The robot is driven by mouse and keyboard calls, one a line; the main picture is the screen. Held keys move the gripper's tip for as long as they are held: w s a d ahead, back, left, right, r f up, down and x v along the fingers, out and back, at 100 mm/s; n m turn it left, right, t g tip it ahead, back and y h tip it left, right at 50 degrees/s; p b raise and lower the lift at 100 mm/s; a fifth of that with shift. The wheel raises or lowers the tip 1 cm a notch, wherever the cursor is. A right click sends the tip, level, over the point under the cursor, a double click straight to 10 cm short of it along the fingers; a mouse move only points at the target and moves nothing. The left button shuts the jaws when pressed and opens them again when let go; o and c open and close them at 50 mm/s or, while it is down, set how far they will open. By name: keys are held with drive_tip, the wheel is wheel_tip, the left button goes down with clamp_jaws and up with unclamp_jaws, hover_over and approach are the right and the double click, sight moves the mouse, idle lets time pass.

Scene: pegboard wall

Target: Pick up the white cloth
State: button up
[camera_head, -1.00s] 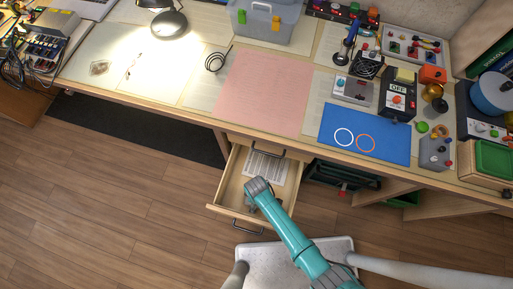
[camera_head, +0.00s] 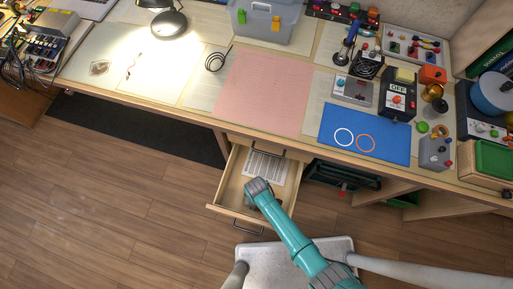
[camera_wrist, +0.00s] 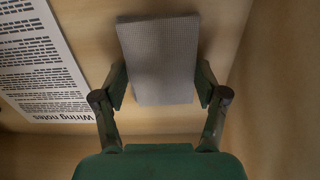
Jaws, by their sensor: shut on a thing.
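The white cloth (camera_wrist: 160,55) shows in the wrist view as a greyish, textured folded rectangle. It lies between the two fingers of my gripper (camera_wrist: 161,84), which press on its left and right sides. In the wrist view the cloth is over the wooden drawer floor; I cannot tell whether it is lifted. In the head view, my arm reaches down into the open drawer (camera_head: 228,190) and hides the cloth and most of the gripper.
A printed sheet titled "Wiring notes" (camera_wrist: 42,65) lies in the drawer beside the cloth. The drawer walls stand close around my gripper. Above is the workbench with a pink mat (camera_head: 262,92), a blue mat (camera_head: 370,140) and several devices.

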wheel_tip(320, 180, up, 10)
idle(0.6)
